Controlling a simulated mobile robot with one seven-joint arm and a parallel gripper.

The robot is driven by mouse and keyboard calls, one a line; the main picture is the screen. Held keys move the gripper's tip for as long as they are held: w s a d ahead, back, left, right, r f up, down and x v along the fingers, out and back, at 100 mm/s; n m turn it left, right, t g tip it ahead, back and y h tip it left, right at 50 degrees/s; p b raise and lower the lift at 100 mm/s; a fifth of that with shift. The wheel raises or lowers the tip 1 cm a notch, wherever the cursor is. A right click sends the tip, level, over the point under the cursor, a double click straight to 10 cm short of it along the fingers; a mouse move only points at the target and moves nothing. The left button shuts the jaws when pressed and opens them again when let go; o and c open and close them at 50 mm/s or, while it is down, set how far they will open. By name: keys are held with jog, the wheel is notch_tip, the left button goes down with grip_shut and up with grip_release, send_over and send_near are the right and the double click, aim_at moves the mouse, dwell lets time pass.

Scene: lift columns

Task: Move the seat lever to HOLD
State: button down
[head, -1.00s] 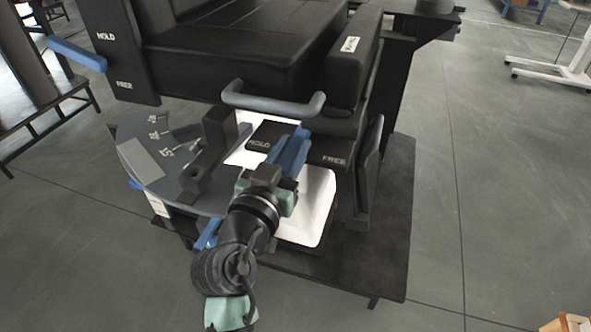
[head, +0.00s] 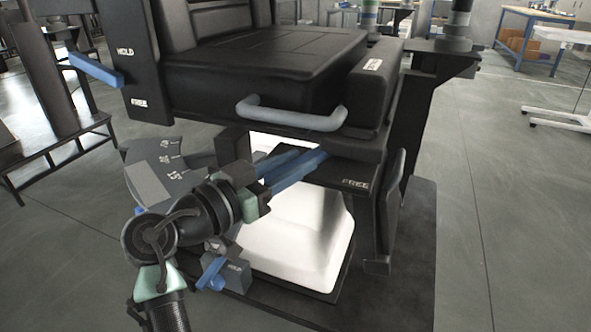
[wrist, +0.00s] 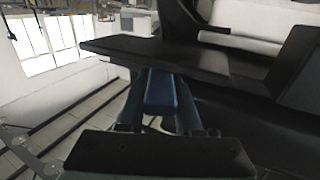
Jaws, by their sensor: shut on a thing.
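A dark panel under the black seat cushion (head: 265,62) carries the word FREE (head: 355,183) at its right end. The HOLD word on this panel is hidden behind my arm and gripper. A blue lever (wrist: 160,94) comes out below the panel edge. My gripper (head: 292,170) reaches in from the left and is shut on this lever. In the head view the lever and the blue fingers overlap, so its exact angle is hard to tell. In the wrist view the lever sits between both fingers, under the dark panel edge.
Another blue lever (head: 97,70) is on the upright panel at the left, marked HOLD and FREE. A third blue lever (head: 211,272) is low down by a HOLD block. A grey handle (head: 290,114) crosses just above my gripper. A white pad (head: 300,235) lies below.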

dwell(0.3)
jog(key=c, duration=0.6)
grip_release()
jog(key=shift+a, duration=0.1)
jog(key=p+v, duration=0.3)
jog(key=v, duration=0.9)
jog(key=shift+s+a, duration=0.25)
jog(key=shift+s, duration=0.05)
